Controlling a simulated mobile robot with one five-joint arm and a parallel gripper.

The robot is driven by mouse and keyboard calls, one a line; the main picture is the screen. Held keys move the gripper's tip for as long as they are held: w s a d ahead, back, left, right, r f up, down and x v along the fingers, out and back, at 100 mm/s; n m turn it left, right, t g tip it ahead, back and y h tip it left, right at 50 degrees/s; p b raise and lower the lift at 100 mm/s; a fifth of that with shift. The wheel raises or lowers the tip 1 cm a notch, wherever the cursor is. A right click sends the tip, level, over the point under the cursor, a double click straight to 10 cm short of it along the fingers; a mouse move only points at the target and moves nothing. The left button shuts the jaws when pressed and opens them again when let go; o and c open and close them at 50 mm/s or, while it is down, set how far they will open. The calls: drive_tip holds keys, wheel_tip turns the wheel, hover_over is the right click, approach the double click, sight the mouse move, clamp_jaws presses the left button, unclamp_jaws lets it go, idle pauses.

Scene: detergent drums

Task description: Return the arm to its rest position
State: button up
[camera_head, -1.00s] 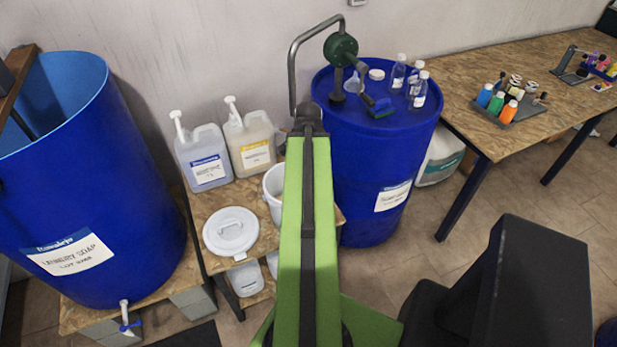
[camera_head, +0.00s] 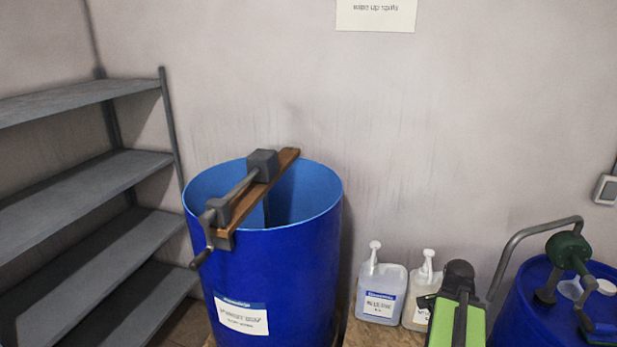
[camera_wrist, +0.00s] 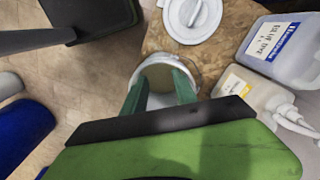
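My arm's green link (camera_head: 458,315) shows at the lower right of the head view, in front of the jugs; my gripper is out of sight there. In the wrist view my gripper (camera_wrist: 159,84) has two green fingers standing apart with nothing seen held between them. A white bucket (camera_wrist: 158,66) shows beyond and between the fingertips, partly hidden by them. Whether they touch it I cannot tell.
A large open blue drum (camera_head: 270,275) with a wooden crank beam (camera_head: 255,195) stands in the middle. Grey shelves (camera_head: 80,180) are at left. Two jugs (camera_head: 380,293) stand beside the drum. A blue drum with a pump (camera_head: 530,310) is at right. A white lid (camera_wrist: 192,18) lies on the wooden stand.

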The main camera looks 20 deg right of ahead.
drive_tip(key=w+a+n, duration=0.3)
drive_tip(key=w+a, duration=0.3)
drive_tip(key=a, duration=0.3)
drive_tip(key=w+a+n, duration=0.3)
drive_tip(key=w+a, duration=0.4)
drive_tip(key=a, duration=0.3)
drive_tip(key=w+a+n, duration=0.1)
drive_tip(key=a+n, duration=0.5)
drive_tip(key=a, duration=0.3)
drive_tip(key=w+a+n, duration=0.2)
drive_tip(key=a+n, duration=0.4)
drive_tip(key=a, duration=0.4)
drive_tip(key=shift+w+a+f+n+b, duration=0.2)
drive_tip(key=shift+w+f+n+b, duration=0.1)
drive_tip(key=shift+f+b, duration=0.1)
